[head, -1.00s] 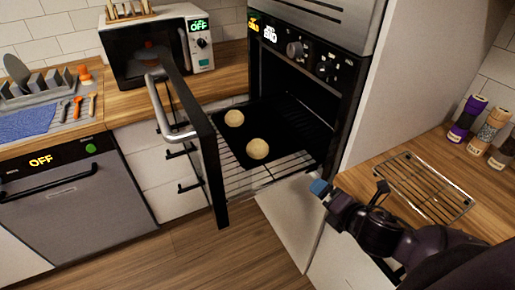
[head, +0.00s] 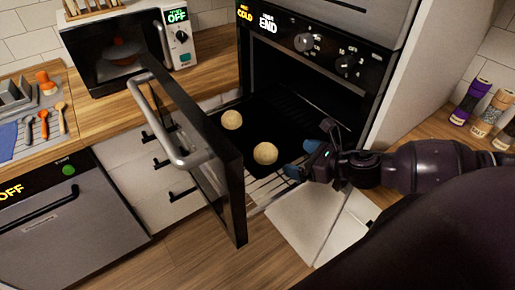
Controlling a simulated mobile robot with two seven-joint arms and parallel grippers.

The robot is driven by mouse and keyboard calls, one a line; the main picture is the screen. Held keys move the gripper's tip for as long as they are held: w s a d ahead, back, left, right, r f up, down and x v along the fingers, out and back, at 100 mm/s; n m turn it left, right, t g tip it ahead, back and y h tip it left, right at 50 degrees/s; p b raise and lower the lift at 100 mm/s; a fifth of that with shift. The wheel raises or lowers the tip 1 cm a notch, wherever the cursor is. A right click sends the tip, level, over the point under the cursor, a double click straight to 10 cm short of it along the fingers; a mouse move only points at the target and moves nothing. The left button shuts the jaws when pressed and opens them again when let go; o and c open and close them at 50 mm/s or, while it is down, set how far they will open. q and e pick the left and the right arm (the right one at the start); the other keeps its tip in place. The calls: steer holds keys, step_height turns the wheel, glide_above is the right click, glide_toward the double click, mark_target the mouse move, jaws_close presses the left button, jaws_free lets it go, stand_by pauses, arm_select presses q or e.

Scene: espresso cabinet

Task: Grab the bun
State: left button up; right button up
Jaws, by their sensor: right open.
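Two pale round buns lie on the dark tray (head: 268,122) on the oven's pulled-out rack. The nearer bun (head: 265,153) sits toward the front of the tray, and the farther bun (head: 231,120) is behind it to the left. My right gripper (head: 299,158) comes in from the right with its blue-tipped fingers just right of the nearer bun. It is open and does not hold a bun; a small gap seems to show between them. My left gripper is not in view.
The oven door (head: 205,150) stands open on the left of the rack, with a metal handle. The oven wall and control panel (head: 300,45) rise above the rack. Jars (head: 470,102) stand on the right counter. A microwave (head: 125,45) is at the back left.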

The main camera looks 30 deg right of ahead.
mark_target(274, 152)
steer(key=shift+x, duration=5.1)
steer(key=shift+c, duration=0.5)
steer(key=c, duration=0.9)
steer(key=shift+o, duration=0.2)
steer(key=shift+r, duration=0.15)
